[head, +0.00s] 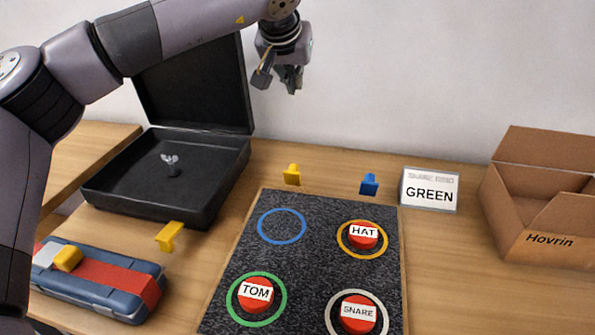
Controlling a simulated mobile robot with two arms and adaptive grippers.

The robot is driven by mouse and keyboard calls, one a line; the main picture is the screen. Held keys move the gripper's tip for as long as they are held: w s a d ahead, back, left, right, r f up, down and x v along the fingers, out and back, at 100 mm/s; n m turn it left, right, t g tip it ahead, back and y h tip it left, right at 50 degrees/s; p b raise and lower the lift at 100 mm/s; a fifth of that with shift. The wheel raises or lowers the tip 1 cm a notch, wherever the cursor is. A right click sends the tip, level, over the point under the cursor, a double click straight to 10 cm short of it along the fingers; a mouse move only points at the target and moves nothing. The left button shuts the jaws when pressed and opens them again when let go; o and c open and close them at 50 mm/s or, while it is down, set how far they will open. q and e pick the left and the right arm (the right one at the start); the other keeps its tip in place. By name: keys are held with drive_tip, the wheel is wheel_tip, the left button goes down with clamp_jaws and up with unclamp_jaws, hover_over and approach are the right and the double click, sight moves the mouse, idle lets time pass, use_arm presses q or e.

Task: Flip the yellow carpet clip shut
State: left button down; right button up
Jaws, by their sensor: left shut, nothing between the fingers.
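A small yellow clip (292,175) stands at the back edge of the dark speckled carpet mat (320,255), left of a similar blue clip (369,184). Another yellow piece (169,237) with a flat, slanted top is left of the mat, near the black case. I cannot tell from this view which yellow piece is the carpet clip, or how its flap lies. My left gripper (279,81) is shut and empty, pointing down in the air above and behind the mat, apart from the clips. My right gripper is out of view.
Red pads labelled HAT (363,240), TOM (256,303) and SNARE (358,318) sit in coloured rings; the blue ring (282,226) is empty. An open black case (150,205), blue-red box (95,284), GREEN sign (430,189) and cardboard box (545,225) surround the mat.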

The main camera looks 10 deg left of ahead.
use_arm(q)
drive_tip(key=b, duration=0.8)
hover_over(293, 174)
drive_tip(key=w, duration=0.2)
wheel_tip(293, 174, down, 9)
drive_tip(key=shift+f, duration=0.4)
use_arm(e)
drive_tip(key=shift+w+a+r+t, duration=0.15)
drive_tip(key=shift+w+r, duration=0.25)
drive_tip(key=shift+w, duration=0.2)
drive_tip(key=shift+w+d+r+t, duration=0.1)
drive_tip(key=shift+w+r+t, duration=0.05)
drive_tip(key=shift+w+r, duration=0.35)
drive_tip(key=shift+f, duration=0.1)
use_arm(q)
wheel_tip(293, 174, down, 9)
drive_tip(key=w+b, duration=0.2)
drive_tip(key=shift+w, duration=0.35)
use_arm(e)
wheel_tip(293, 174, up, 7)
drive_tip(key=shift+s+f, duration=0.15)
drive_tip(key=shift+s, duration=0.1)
use_arm(q)
drive_tip(key=shift+f, duration=0.1)
